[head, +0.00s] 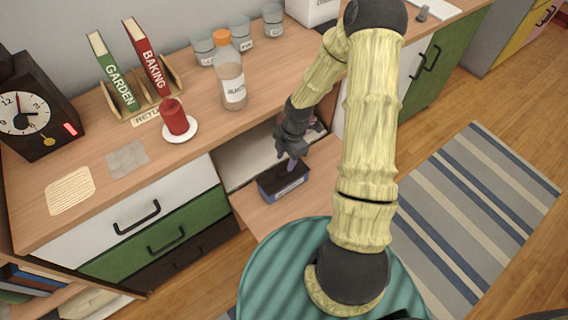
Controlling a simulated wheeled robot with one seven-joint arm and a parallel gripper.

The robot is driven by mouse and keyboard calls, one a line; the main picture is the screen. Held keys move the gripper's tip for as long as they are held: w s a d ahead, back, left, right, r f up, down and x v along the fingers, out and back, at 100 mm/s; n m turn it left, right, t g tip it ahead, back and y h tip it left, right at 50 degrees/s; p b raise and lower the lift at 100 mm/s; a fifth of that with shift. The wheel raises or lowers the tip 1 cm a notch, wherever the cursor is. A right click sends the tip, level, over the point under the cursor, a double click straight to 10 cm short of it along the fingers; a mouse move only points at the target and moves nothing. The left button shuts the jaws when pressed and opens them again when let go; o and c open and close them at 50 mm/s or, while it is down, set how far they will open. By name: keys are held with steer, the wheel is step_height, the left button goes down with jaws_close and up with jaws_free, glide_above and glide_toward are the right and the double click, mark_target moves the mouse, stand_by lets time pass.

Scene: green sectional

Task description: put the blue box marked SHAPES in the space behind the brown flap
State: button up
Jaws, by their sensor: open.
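A small blue box (285,189) with a dark top and a pale label on its front sits on the lowered brown flap (310,205), near the cabinet opening. The lettering is too small to read here. The flap lies folded down and open, and behind it is a pale-floored space (240,158) under the counter. My gripper (289,163) is open, just above the back part of the box, in front of the opening. Whether its fingers touch the box is hard to tell. My arm hides the right part of the space.
The countertop (195,140) above the opening holds a red candle (173,117) on a white saucer, a bottle (232,85), several jars, two books and a clock (30,110). Drawers (165,240) stand left of the flap. A striped rug (470,210) lies right.

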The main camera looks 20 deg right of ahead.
step_height(320, 180, up, 12)
steer(key=d+p, duration=0.2)
steer(key=shift+w+d+p, duration=0.15)
steer(key=shift+w+p, duration=0.15)
steer(key=shift+w, duration=0.05)
steer(key=s+a+r+m+t+h, duration=0.3)
steer(key=s+r+m, duration=0.9)
steer(key=m, duration=0.9)
step_height(320, 180, up, 17)
steer(key=a+y+p, duration=0.1)
steer(key=p, duration=1.5)
steer(key=shift+w+m, duration=0.3)
steer(key=shift+w, duration=0.05)
steer(key=shift+a+f, duration=0.1)
steer(key=shift+f, duration=0.05)
